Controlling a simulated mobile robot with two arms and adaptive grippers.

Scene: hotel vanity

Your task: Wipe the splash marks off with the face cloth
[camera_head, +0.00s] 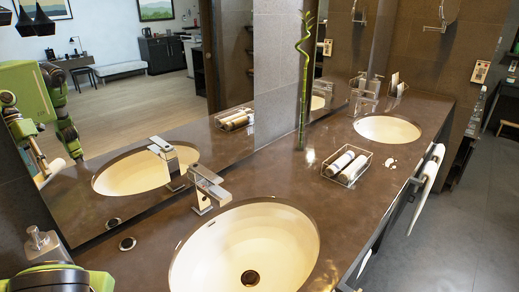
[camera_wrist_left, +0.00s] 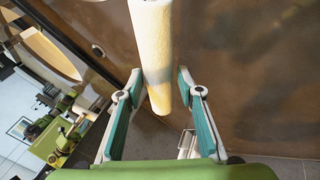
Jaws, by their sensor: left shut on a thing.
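A rolled cream face cloth (camera_wrist_left: 157,50) stands out between the two teal-padded fingers of my left gripper (camera_wrist_left: 158,78) in the left wrist view. The fingers are shut on it, one on each side. In the head view, only a green part of my arm shows at the bottom left; the left gripper and the held cloth are out of that view. My right gripper is in neither view.
The near basin (camera_head: 245,250) has a tall square tap (camera_head: 205,188) behind it. A wire tray (camera_head: 347,168) with rolled cloths and a bamboo stalk (camera_head: 302,100) stand between it and the far basin (camera_head: 388,129). White towels (camera_head: 432,168) hang along the counter's front.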

